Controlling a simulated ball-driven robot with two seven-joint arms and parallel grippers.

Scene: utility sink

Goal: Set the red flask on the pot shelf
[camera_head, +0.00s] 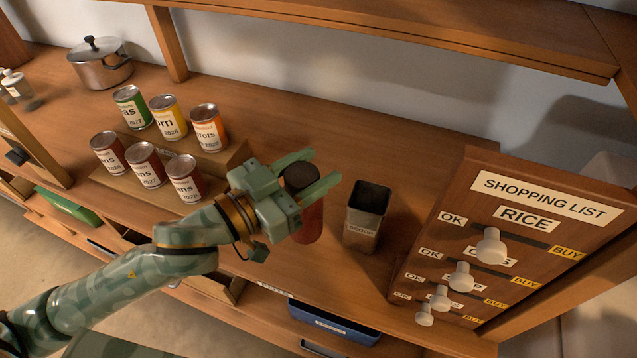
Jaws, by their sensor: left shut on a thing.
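The red flask (309,224) with a dark cap stands upright near the front edge of the wooden worktop, in the middle of the head view. My left gripper (321,168) is shut on the flask, with one finger on each side near its cap. The gripper hides part of the flask's left side, and I cannot tell whether its base touches the worktop. A metal pot (100,64) with a dark knob stands on a wooden surface (60,97) at the back left. My right gripper is out of view.
A dark square container (367,215) stands just right of the flask. Several cans (145,165) stand on a stepped rack to the left. A shopping-list board (470,235) rises at the right. An upper shelf (400,30) spans the top. The worktop behind the flask is clear.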

